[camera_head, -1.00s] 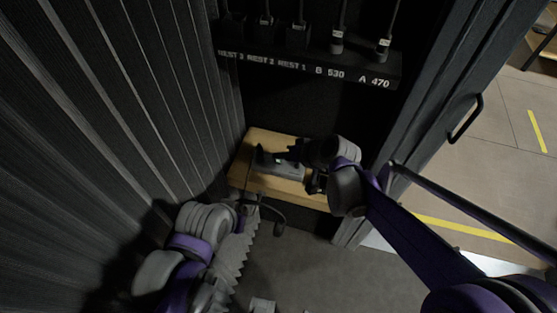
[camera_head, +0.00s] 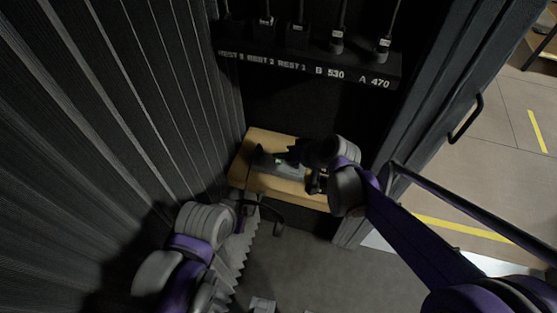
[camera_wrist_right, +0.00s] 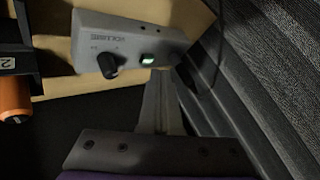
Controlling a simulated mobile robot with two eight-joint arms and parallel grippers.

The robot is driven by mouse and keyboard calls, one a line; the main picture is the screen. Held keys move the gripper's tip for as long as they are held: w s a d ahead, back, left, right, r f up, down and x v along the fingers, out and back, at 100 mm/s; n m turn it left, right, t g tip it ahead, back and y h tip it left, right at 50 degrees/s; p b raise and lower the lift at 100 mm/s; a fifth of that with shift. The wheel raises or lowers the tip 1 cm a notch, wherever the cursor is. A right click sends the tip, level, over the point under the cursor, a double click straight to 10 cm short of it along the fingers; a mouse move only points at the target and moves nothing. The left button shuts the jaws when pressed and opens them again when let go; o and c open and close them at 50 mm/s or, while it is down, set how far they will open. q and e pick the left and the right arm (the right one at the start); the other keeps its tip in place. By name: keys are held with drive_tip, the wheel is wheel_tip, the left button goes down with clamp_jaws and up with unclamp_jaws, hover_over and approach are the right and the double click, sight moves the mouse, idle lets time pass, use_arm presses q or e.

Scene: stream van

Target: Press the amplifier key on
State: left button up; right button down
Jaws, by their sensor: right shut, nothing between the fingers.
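The amplifier, a grey box (camera_wrist_right: 95,42) marked VOLUME, sits on a wooden shelf; it also shows in the head view (camera_head: 287,168). A black knob (camera_wrist_right: 110,66) is on its face. Beside the knob is the small key (camera_wrist_right: 147,58), which shows green. My right gripper (camera_wrist_right: 162,72) is shut and empty, with its tips close to the box's edge just below the key. I cannot tell whether they touch. In the head view my right gripper (camera_head: 284,157) is over the box and partly hides it. My left gripper (camera_head: 243,208) is low at the left, its jaws unclear.
The wooden shelf (camera_head: 240,175) stands in a dark corner beside a ribbed wall (camera_head: 150,90). Above is a black rack (camera_head: 310,67) with labelled plugs. An orange-and-black object (camera_wrist_right: 14,102) marked 2 is at the left in the wrist view. A door handle (camera_head: 468,118) is at right.

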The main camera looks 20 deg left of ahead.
use_arm(q)
drive_tip(key=shift+f, duration=0.1)
use_arm(e)
drive_tip(key=shift+f, duration=0.15)
use_arm(q)
drive_tip(key=shift+s+f+b, duration=0.15)
drive_tip(key=shift+f+b, duration=0.15)
drive_tip(key=shift+f, duration=0.05)
use_arm(e)
drive_tip(key=shift+f, duration=0.35)
use_arm(q)
drive_tip(key=shift+f, duration=0.2)
use_arm(e)
drive_tip(key=shift+f, duration=0.25)
drive_tip(key=shift+r, duration=0.1)
use_arm(q)
drive_tip(key=shift+r, duration=0.5)
use_arm(e)
drive_tip(key=shift+r, duration=0.65)
use_arm(q)
drive_tip(key=shift+r+p, duration=0.1)
drive_tip(key=shift+p, duration=0.2)
use_arm(e)
drive_tip(key=shift+r, duration=0.1)
